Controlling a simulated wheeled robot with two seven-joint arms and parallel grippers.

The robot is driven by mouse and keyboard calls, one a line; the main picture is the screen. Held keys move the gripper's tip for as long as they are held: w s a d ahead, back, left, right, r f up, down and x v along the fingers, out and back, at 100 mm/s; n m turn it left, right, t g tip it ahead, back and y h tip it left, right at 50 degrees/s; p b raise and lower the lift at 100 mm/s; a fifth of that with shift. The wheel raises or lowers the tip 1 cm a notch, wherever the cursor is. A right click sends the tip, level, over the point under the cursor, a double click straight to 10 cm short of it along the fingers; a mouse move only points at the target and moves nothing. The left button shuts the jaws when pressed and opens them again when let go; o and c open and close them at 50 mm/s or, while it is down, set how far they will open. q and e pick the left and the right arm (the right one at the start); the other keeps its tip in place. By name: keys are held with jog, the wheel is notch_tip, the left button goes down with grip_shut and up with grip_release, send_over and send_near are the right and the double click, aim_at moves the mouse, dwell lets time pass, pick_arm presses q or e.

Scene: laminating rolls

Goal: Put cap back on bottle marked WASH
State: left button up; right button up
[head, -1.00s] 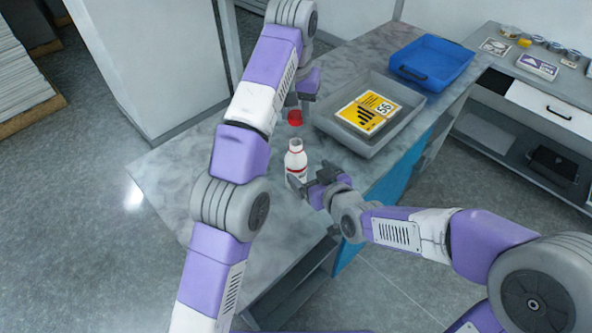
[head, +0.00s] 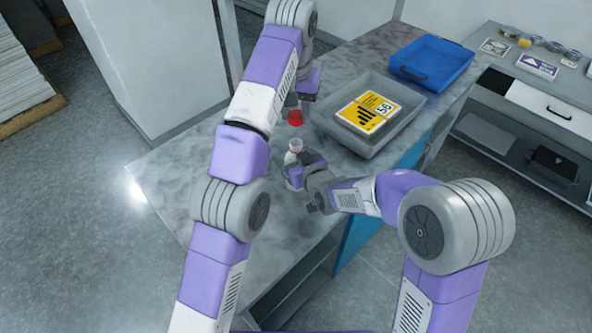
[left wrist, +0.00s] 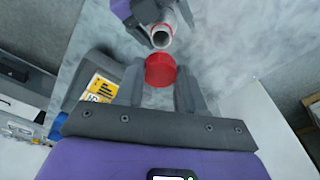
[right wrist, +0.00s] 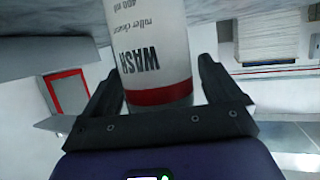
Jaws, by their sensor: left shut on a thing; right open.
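The white bottle (head: 294,147) stands uncapped on the grey worktop, its open neck up. In the right wrist view its label reads WASH above a red band (right wrist: 160,95). My left gripper (left wrist: 160,72) is shut on the red cap (head: 295,117), which also shows in the left wrist view (left wrist: 160,66). The cap is above and a little beyond the bottle's neck, apart from it. My right gripper (right wrist: 158,80) is open, with one finger on each side of the bottle. In the head view the right gripper (head: 304,176) partly hides the bottle's lower body.
A grey tray (head: 407,120) holding a yellow-labelled pack (head: 367,112) is right of the bottle. A blue tray (head: 430,60) sits farther back. A side bench (head: 560,90) carries small tins and cards. The worktop left of my left arm is clear.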

jog(key=shift+c, duration=0.4)
jog(key=c, duration=1.4)
pick_arm(q)
send_over(295, 147)
jog(key=w, duration=0.1)
jog(key=shift+f, duration=2.5)
pick_arm(e)
jog(key=shift+c, duration=0.2)
pick_arm(q)
jog(key=shift+f, duration=0.1)
jog(key=shift+f, duration=0.8)
jog(key=shift+f, duration=0.65)
jog(key=o, duration=0.7)
pick_arm(e)
grip_shut()
pick_arm(q)
jog(key=o, duration=0.3)
jog(key=shift+d, duration=0.15)
pick_arm(e)
jog(key=shift+a, duration=0.1)
